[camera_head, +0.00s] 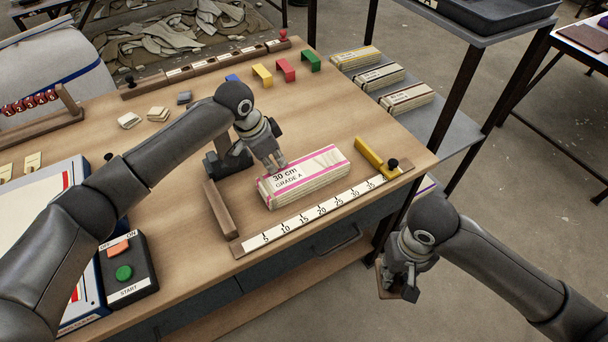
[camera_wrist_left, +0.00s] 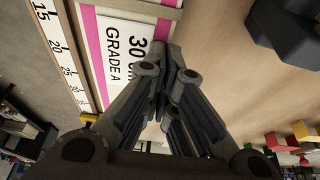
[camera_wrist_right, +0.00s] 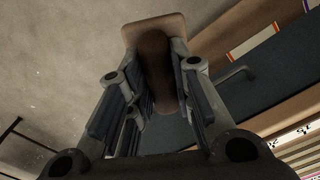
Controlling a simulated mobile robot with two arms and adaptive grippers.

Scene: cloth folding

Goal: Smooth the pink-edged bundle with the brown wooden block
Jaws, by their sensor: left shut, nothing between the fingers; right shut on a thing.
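The pink-edged bundle (camera_head: 322,172) lies on the bench in the head view, with a "30 cm GRADE A" label on its left part. It also fills the upper left of the left wrist view (camera_wrist_left: 108,84). My left gripper (camera_head: 275,172) is shut and empty, its tips at the label end of the bundle; I cannot tell whether they touch it. My right gripper (camera_head: 393,278) is shut on the brown wooden block (camera_wrist_right: 150,27), held beyond the bench's front edge at the right. The gripper partly hides the block.
A number scale (camera_head: 318,211) runs along the front of the bundle, with a yellow stop (camera_head: 370,155) at its right end. A wooden bar (camera_head: 218,208) stands left of the bundle. Colored clips (camera_head: 286,70) sit behind. Other bundles (camera_head: 405,97) lie on a side shelf.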

